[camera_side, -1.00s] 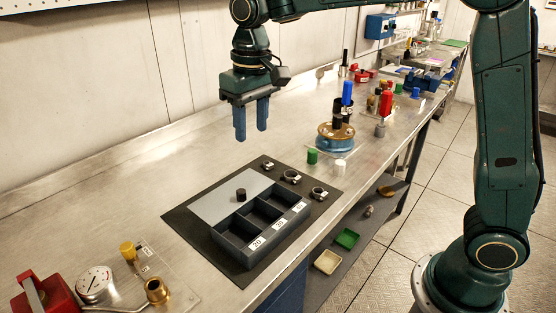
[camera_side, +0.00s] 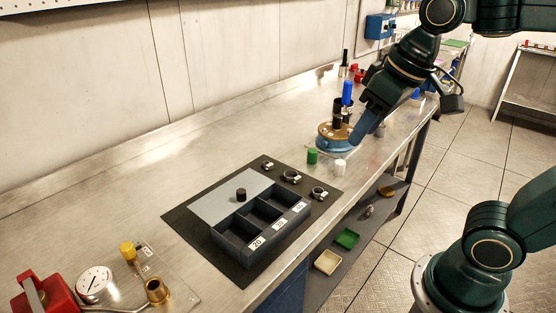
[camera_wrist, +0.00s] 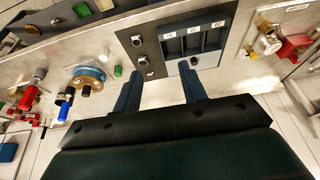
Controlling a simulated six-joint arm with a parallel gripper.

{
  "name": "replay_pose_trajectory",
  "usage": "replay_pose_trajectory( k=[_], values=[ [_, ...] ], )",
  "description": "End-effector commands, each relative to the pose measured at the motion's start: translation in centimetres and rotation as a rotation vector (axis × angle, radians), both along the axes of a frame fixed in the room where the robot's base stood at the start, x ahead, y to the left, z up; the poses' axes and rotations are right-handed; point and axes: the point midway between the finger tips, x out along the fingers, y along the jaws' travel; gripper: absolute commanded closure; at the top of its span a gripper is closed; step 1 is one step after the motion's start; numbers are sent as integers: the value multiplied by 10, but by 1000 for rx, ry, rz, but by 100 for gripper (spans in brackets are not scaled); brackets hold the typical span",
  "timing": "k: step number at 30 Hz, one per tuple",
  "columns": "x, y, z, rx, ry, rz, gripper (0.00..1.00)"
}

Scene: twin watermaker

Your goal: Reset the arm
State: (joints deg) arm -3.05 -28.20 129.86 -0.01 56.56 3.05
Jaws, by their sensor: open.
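My gripper (camera_side: 358,138) now hangs tilted at the right of the side view, its blue fingers pointing down and left. In that picture it overlaps the blue round device with a brass top (camera_side: 332,138); I cannot tell how far apart they are in depth. In the wrist view my gripper (camera_wrist: 160,70) shows two fingers spread apart with nothing between them. The organiser tray (camera_side: 242,242) with labelled compartments sits on a dark mat (camera_side: 188,222), a small black knob (camera_side: 241,194) beside it and several metal clamps (camera_side: 291,176) along the mat.
A green cap (camera_side: 312,156) and a white cap (camera_side: 340,167) stand near the blue device. A pressure gauge (camera_side: 95,283), brass fittings (camera_side: 157,290) and a red block (camera_side: 48,296) are at the front left. The bench's left back is clear.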

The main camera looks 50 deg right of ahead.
Motion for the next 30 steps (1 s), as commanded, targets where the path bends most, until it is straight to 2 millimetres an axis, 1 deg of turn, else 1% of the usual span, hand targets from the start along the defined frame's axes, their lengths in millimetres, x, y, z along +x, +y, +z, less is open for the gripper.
replay_pose_trajectory(
  k=[1,6,9,12,17,30],
  values=[
    [-11,-3,-3,-2,-19,-2,58],
    [-38,-9,-17,-10,-71,-5,58],
    [-50,-11,-24,-15,-91,-5,58],
    [-56,-12,-29,-17,-105,-6,58],
    [-60,-13,-32,-20,-112,-6,58],
    [-60,-13,-32,-20,-112,-5,58]
  ],
)
